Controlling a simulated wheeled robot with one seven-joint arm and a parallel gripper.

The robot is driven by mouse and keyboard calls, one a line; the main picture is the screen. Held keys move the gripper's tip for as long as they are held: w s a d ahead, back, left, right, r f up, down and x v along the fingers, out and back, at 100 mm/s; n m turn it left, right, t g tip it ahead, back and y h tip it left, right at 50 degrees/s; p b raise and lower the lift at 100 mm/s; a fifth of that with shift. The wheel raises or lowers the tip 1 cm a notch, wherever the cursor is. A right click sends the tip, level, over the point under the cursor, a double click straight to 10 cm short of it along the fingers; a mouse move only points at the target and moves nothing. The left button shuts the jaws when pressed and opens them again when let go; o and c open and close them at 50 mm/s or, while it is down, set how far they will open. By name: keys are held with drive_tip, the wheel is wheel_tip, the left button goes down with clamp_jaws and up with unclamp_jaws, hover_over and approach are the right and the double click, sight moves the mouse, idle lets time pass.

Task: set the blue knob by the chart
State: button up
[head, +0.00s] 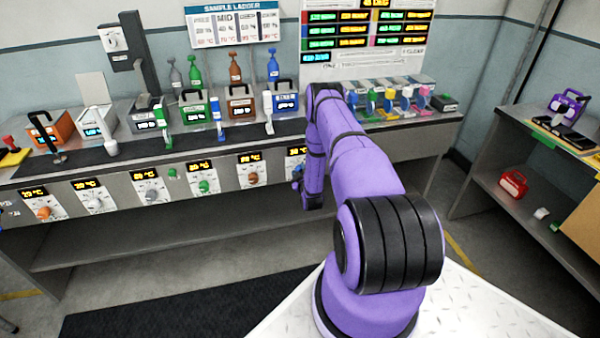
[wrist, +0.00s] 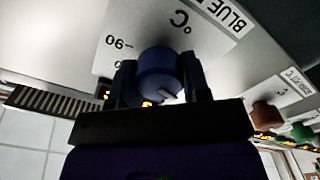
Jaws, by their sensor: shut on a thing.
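The blue knob (wrist: 158,68) sits on its dial plate (wrist: 128,30), marked BLUE, °C and 90, in the wrist view. My gripper (wrist: 160,82) is shut on this knob, one dark finger on each side. A light pointer mark shows on the knob's near face.
A brown knob (head: 253,178) and a green knob (head: 204,186) are left of my gripper on the bench front. Coloured modules (head: 241,101) and bottles stand on the bench above. A second lit board (head: 366,30) hangs right of the chart.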

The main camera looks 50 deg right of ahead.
drive_tip(key=m, duration=0.7)
drive_tip(key=shift+s+d+m, duration=0.1)
drive_tip(key=shift+m, duration=0.3)
drive_tip(key=m, duration=0.3)
drive_tip(key=shift+m, duration=0.3)
drive_tip(key=m, duration=0.4)
drive_tip(key=shift+s+f+m, duration=0.1)
drive_tip(key=shift+m, duration=0.2)
drive_tip(key=m, duration=0.3)
drive_tip(key=shift+d+m, duration=0.1)
drive_tip(key=shift+m, duration=0.2)
drive_tip(key=m, duration=0.8)
drive_tip(key=shift+f, duration=0.1)
drive_tip(key=shift+m, duration=1.8)
